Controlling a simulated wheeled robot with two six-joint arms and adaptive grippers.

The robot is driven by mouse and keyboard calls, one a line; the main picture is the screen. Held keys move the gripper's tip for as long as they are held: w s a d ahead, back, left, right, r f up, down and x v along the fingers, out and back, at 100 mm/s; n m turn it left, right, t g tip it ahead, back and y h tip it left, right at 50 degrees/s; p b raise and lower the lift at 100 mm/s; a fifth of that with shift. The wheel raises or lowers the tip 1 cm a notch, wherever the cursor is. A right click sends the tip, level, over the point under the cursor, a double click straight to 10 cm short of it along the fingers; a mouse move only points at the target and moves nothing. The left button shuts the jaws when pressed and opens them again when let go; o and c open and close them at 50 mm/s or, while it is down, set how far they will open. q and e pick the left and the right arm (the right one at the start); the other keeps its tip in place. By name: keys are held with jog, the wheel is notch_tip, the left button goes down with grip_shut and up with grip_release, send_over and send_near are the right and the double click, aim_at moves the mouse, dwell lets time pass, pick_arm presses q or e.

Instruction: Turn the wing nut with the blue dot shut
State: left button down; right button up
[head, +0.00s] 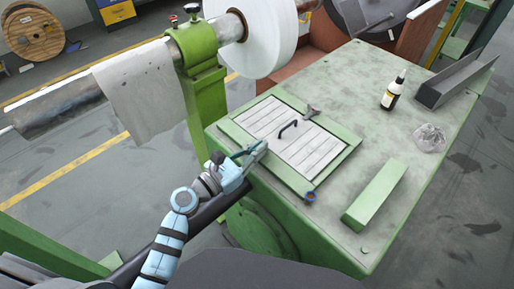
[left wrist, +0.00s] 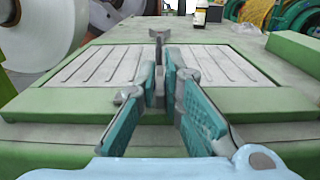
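My left gripper (head: 252,152) is at the near-left edge of the white slatted hatch cover (head: 277,115) in its green frame. In the left wrist view its teal fingers (left wrist: 162,78) stand apart, with a narrow gap at the tips and a small grey piece seen between them. A grey wing nut (head: 311,110) sits on the cover's far edge. A grey winged piece (left wrist: 127,95) shows just left of the fingers; I cannot tell whether they touch it. My right gripper is out of view.
A dark handle (head: 287,129) stands mid-cover. On the green table top (head: 375,125) are a bottle (head: 394,91), a grey channel (head: 455,78), a clear crumpled item (head: 429,138) and a green block (head: 376,194). A white reel (head: 262,35) and green post (head: 205,90) stand left of the table.

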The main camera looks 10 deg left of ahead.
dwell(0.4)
pick_arm(q)
jog(key=m+g+h+b, duration=0.2)
jog(key=m+g+h, duration=0.1)
jog(key=m+g+h+b, duration=0.1)
jog(key=g+h+b, duration=0.1)
jog(key=shift+w+a+f+m, duration=0.15)
jog(key=shift+w+a+m, duration=0.15)
jog(key=shift+m, duration=0.1)
jog(key=m+g+h+b, duration=0.1)
jog(key=m+g+b, duration=0.1)
jog(key=g, duration=0.1)
jog(key=m+g+h+b, duration=0.1)
jog(key=m+g+b, duration=0.1)
jog(key=g, duration=0.1)
jog(key=shift+w+h, duration=0.2)
jog(key=shift+h, duration=0.1)
jog(key=shift+g, duration=0.3)
jog(key=c, duration=1.8)
grip_release()
jog(key=shift+o, duration=0.2)
jog(key=s+a, duration=0.2)
jog(key=a, duration=1)
jog(key=shift+s, duration=0.2)
jog(key=shift+d, duration=0.1)
